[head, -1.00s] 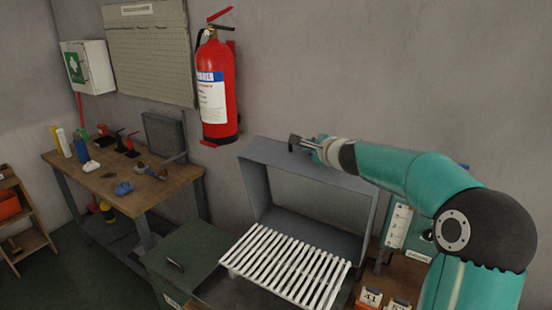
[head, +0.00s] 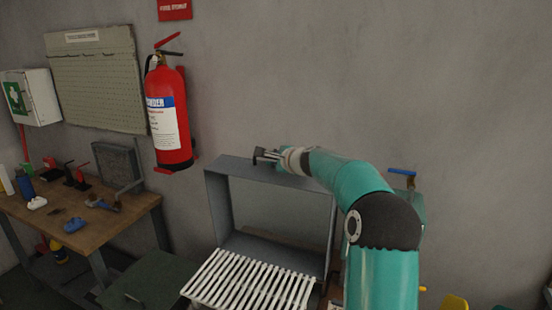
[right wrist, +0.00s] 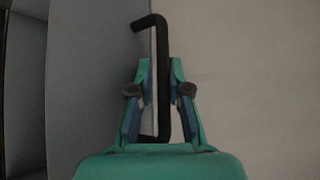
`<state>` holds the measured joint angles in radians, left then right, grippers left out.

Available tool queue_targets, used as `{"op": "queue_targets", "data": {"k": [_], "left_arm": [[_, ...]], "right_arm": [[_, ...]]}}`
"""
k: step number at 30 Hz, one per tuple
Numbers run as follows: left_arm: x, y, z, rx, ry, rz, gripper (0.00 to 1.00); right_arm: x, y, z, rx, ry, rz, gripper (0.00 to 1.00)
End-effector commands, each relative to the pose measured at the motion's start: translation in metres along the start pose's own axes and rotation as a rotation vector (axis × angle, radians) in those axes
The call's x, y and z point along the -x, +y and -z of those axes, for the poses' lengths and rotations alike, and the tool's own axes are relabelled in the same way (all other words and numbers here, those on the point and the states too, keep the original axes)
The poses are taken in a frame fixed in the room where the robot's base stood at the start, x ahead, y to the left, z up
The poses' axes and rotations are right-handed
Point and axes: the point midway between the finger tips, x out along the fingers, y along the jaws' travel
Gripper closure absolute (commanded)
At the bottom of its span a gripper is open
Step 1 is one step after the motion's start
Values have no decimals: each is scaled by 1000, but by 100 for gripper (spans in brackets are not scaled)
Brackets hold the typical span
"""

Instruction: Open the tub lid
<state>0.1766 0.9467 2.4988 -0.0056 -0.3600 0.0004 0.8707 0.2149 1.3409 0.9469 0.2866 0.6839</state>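The grey tub lid (head: 220,205) stands raised behind a white slatted rack (head: 250,281), with its hollow inside facing me. A dark bar handle (head: 260,154) shows at its top edge. My right gripper (head: 276,156) is at this handle. In the right wrist view, the black bar (right wrist: 161,60) runs between the fingers of my right gripper (right wrist: 160,75), its end bent toward a grey panel on the left. The fingers look closed on the bar. The tub below the rack is mostly out of frame. My left gripper is not in view.
A green box (head: 150,276) with a handle stands left of the rack. A workbench (head: 105,225) with tools is farther left. A red fire extinguisher (head: 168,115) hangs on the wall. A blue-handled item (head: 402,171) shows behind my right arm.

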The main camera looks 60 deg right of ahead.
Motion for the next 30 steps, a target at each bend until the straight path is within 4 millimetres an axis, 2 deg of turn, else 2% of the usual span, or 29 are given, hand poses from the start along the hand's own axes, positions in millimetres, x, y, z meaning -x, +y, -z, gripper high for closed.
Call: {"op": "queue_targets", "data": {"k": [1, 3, 20, 25, 30], "left_arm": [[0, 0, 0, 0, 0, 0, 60], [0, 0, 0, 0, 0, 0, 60], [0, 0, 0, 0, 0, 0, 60], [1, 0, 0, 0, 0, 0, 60], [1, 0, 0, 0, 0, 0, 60]], "right_arm": [[-1, 3, 0, 0, -1, -5, 73], [-1, 2, 1, -1, 0, -4, 63], [3, -2, 4, -2, 7, 5, 63], [15, -3, 4, -1, 8, 6, 63], [45, -3, 4, -1, 9, 8, 63]]}}
